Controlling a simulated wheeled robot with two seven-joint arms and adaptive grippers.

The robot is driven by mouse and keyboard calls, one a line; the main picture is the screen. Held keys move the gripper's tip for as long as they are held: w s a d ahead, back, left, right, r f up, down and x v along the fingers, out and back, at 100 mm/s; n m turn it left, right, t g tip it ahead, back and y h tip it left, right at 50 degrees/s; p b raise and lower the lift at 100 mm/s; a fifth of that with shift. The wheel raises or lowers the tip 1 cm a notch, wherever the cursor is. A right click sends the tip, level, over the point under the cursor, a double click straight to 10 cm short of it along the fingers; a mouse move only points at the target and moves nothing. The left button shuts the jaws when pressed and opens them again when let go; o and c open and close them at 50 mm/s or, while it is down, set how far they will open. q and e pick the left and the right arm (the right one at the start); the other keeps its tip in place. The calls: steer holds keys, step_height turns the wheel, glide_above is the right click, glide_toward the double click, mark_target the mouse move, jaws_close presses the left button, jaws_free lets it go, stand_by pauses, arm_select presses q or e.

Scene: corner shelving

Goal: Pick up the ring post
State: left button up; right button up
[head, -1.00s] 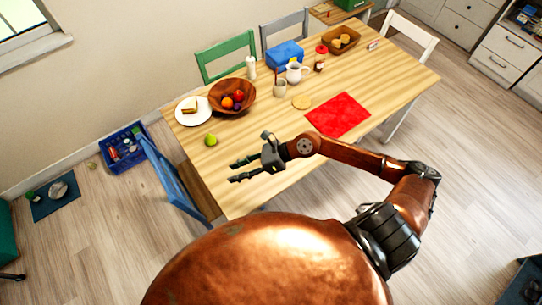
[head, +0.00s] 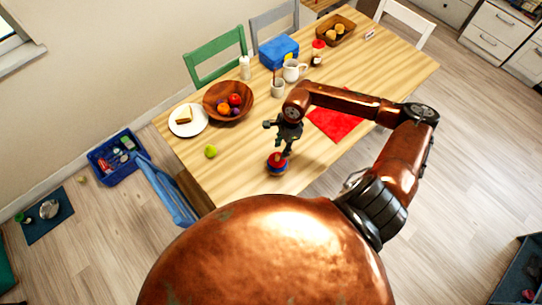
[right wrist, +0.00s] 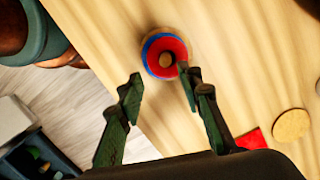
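The ring post (head: 277,163) stands on the near part of the wooden table, with red and blue rings around a pale wooden post. In the right wrist view the ring post (right wrist: 165,57) is seen from above, its round top in the middle of the red ring. My right gripper (head: 279,140) points down, just above and behind it in the head view. In the right wrist view its fingers (right wrist: 160,80) are spread and empty, the right fingertip overlapping the ring post's edge. I cannot tell whether they touch. My left gripper is not in view.
A green apple (head: 211,151), a fruit bowl (head: 247,108) and a plate with a sandwich (head: 176,127) are to the left. A red mat (head: 325,127) lies right of the gripper, with a round coaster (right wrist: 291,125) nearby. A blue chair (head: 165,193) stands at the table's left end.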

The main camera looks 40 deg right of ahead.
mark_target(277, 155)
steer(key=shift+w+a+f, duration=0.1)
steer(key=shift+w+f, duration=0.05)
steer(key=shift+f, duration=0.45)
steer(key=shift+w+a+f, duration=0.1)
steer(key=shift+w+f, duration=0.05)
steer(key=shift+f, duration=0.85)
steer(key=f, duration=0.1)
steer(key=f+p, duration=0.1)
steer(key=f, duration=0.2)
steer(key=shift+w+a+f, duration=0.1)
steer(key=shift+w+a, duration=0.2)
steer(key=shift+a, duration=0.05)
steer(key=shift+f, duration=0.1)
steer(key=c, duration=0.6)
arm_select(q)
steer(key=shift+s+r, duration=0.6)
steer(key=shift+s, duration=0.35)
arm_select(e)
jaws_close()
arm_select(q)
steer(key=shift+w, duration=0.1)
